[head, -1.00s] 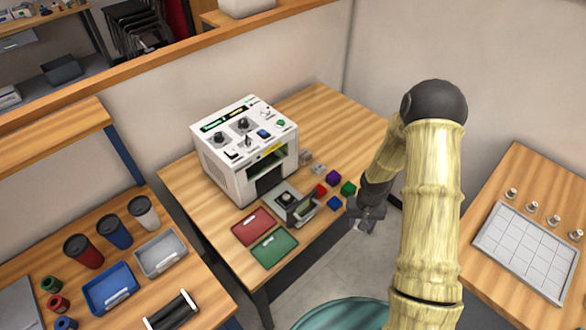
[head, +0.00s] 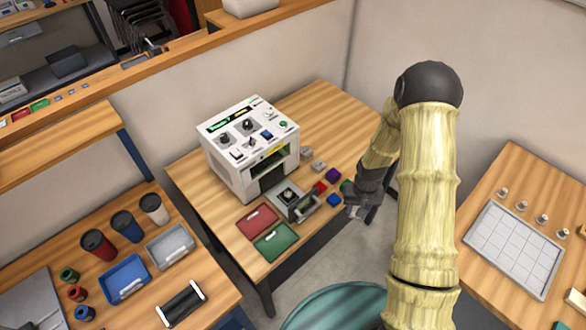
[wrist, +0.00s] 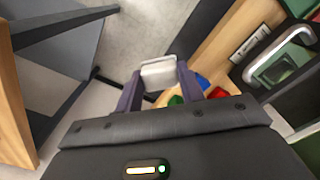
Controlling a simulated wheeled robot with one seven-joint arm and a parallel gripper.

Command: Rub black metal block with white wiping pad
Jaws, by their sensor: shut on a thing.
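My gripper (head: 354,211) is at the front right edge of the table with the laser marker, just right of the blue block. In the wrist view my gripper (wrist: 158,82) is shut on a white wiping pad (wrist: 158,72), held between the fingertips. A small dark piece (head: 289,195) sits on a grey fixture in front of the laser marker. It may be the black metal block, but it is too small to tell.
The white laser marker (head: 248,150) stands at the back left of the table. Red (head: 320,187), purple (head: 332,175), blue (head: 334,200) and green (head: 346,186) blocks lie near my gripper. A red tray (head: 257,221) and green tray (head: 276,241) lie at the front.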

